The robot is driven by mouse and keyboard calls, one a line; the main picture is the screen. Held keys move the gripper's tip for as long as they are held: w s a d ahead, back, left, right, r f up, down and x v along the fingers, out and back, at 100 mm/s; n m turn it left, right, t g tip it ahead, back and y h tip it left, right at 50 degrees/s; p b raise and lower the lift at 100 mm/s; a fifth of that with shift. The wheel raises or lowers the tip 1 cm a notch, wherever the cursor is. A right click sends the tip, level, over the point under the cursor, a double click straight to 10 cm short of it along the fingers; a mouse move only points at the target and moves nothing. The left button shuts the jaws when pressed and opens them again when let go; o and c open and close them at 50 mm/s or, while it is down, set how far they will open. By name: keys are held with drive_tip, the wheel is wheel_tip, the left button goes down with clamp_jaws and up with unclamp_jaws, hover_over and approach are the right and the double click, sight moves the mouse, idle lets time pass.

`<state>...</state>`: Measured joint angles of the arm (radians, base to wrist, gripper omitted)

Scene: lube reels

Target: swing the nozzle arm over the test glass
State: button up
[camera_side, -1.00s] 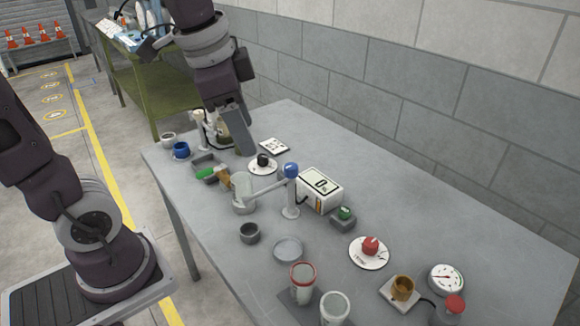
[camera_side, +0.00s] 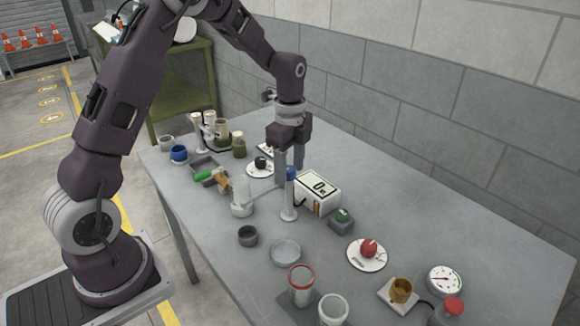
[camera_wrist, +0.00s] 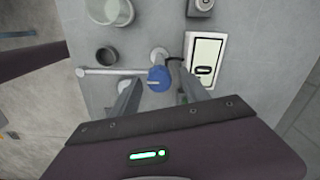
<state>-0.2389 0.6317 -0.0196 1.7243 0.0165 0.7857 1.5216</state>
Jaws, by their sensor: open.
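The nozzle arm (camera_side: 262,190) is a thin pale bar on a post (camera_side: 289,208) with a blue knob (camera_side: 291,173) on top. In the wrist view the bar (camera_wrist: 112,71) points left from the blue knob (camera_wrist: 159,79), its tip near a dark cup (camera_wrist: 106,54). A shallow clear dish (camera_side: 286,252) stands in front of the post; I cannot tell which is the test glass. My gripper (camera_side: 289,176) points down, open, fingers around the knob's sides; contact is unclear.
A white scale (camera_side: 320,192) stands close behind the post, with a green-knobbed block (camera_side: 342,219) beside it. The dark cup (camera_side: 248,235) is near the table's left edge. A red knob on a disc (camera_side: 368,252) is farther right. The table's back right is clear.

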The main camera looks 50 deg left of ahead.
drive_tip(key=shift+c, duration=0.3)
clamp_jaws()
drive_tip(key=shift+r, duration=0.1)
idle(1.0)
